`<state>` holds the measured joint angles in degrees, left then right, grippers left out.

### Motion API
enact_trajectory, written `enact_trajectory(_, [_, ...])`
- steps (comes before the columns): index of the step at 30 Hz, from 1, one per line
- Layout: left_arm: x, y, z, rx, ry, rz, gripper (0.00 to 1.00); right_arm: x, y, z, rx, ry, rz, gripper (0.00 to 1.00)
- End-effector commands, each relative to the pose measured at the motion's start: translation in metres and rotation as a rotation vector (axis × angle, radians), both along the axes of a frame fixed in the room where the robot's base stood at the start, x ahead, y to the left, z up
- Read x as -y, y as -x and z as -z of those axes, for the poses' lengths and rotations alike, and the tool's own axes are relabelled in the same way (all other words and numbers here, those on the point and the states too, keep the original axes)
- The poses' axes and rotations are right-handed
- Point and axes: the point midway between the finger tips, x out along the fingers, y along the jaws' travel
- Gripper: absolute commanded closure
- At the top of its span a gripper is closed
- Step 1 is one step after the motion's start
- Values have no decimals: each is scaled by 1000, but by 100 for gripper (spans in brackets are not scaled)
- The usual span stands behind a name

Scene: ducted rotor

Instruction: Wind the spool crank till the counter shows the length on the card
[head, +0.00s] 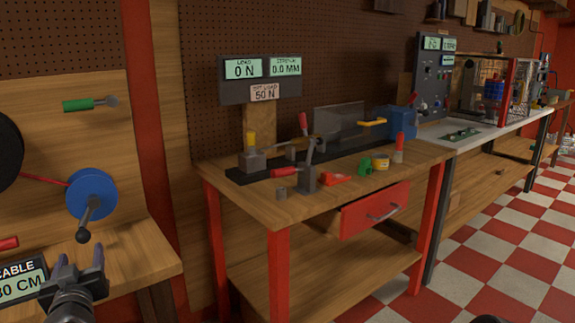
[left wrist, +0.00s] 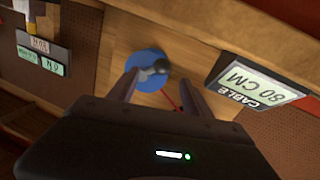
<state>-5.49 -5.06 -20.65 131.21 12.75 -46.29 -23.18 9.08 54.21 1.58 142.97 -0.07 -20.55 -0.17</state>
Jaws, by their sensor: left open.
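The blue spool (head: 92,190) is mounted on the wooden wall panel at the left, with a red cable running left from it. Its dark crank (head: 84,232) points down toward me. A display (head: 20,281) below reads CABLE and, cut by the picture edge, a length. In the left wrist view the display (left wrist: 258,82) reads CABLE 80 CM. My left gripper (head: 81,258) is open, its fingers pointing up just below the crank knob. In the left wrist view the crank (left wrist: 155,70) shows beyond and between the open fingertips (left wrist: 158,82). No separate length card shows clearly.
A large black reel (head: 8,147) stands left of the spool. A green-handled tool (head: 90,104) hangs above it. A red-legged bench (head: 278,262) with tools and a load display (head: 243,69) stands to the right. The checkered floor (head: 480,255) is clear.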

Motion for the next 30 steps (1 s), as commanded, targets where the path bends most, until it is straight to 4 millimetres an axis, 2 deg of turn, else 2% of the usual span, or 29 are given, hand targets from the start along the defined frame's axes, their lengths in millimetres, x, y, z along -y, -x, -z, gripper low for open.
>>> enact_trajectory(9, [19,25,-1,0,-1,0,42,0,0,-8,0,0,0,47])
enact_trajectory(23, [21,29,0,0,0,0,42,0,0,-8,0,0,-1,47])
enact_trajectory(30, [33,53,-1,1,0,0,42,0,0,-12,0,0,-1,47])
